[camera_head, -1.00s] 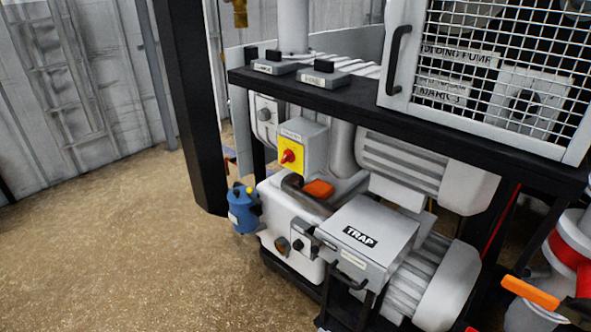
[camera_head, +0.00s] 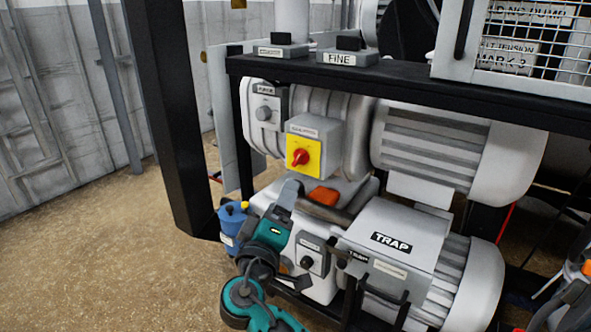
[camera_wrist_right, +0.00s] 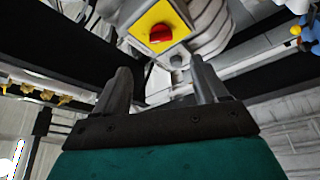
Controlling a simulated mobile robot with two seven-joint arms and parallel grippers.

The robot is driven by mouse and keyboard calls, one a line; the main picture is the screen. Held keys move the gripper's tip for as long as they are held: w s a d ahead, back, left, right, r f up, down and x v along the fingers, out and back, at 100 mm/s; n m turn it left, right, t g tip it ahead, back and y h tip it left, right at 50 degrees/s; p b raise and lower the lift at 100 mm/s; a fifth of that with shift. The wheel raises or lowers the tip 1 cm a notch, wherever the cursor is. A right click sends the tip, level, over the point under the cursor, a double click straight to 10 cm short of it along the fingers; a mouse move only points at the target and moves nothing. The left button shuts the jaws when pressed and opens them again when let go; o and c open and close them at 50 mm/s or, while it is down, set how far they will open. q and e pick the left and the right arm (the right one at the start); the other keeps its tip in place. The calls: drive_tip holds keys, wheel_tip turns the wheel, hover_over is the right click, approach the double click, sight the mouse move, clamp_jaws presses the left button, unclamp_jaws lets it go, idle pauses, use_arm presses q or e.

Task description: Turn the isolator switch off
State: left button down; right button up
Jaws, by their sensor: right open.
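The isolator switch (camera_head: 300,157) is a red knob on a yellow plate on the front of a grey box (camera_head: 316,128). I cannot read its setting. My right gripper (camera_head: 290,188) is below the switch, with its fingers pointing up, apart from the knob. In the right wrist view, the red knob (camera_wrist_right: 160,33) is near the top, beyond the open, empty fingers of the right gripper (camera_wrist_right: 160,77). My left gripper is not in view.
A black frame shelf edge (camera_head: 400,85) runs above the switch. A grey box marked TRAP (camera_head: 410,220) and an orange block (camera_head: 324,196) are close by. A blue container (camera_head: 231,222) stands left of my right gripper. Open floor (camera_head: 100,270) lies to the left.

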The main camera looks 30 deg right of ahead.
sight(297, 161)
drive_tip(key=x, duration=1.1)
drive_tip(key=shift+w+d, duration=0.2)
drive_tip(key=shift+w, duration=0.05)
drive_tip(key=shift+p, duration=0.35)
drive_tip(key=c, duration=1.1)
